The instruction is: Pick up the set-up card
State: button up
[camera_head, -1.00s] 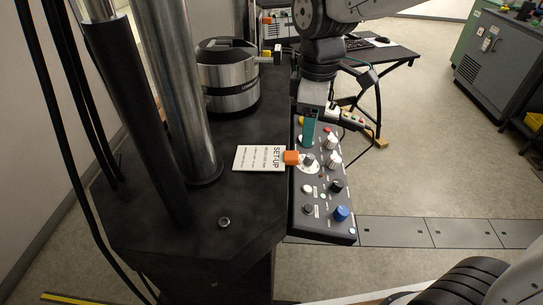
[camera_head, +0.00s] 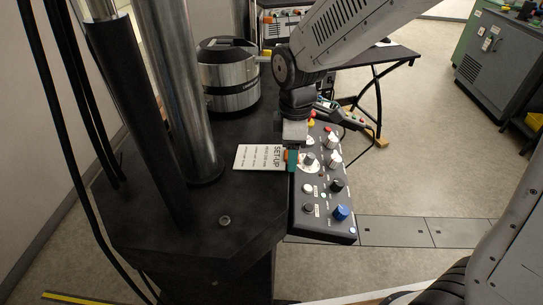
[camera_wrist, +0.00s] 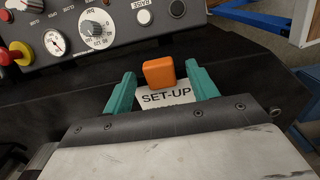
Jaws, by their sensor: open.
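The set-up card (camera_head: 258,157) is a white card with black print, lying on the dark machine table beside the control panel. Its orange tab (camera_wrist: 159,71) stands up at the card's end nearest the panel. My gripper (camera_head: 291,160) is low over that end. In the wrist view my gripper (camera_wrist: 162,88) is open, with one teal finger on each side of the orange tab and the word SET-UP between them. The rest of the card is hidden in the wrist view by the gripper body.
The control panel (camera_head: 323,207) with knobs, buttons and a gauge stands right beside the card. Steel columns (camera_head: 178,80) rise on the left, and a silver-and-black cylinder (camera_head: 229,76) stands behind. The table (camera_head: 190,240) in front of the card is mostly bare.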

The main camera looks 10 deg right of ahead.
jog(key=c, duration=1.1)
jog(key=shift+o, duration=0.2)
jog(key=shift+r, duration=0.2)
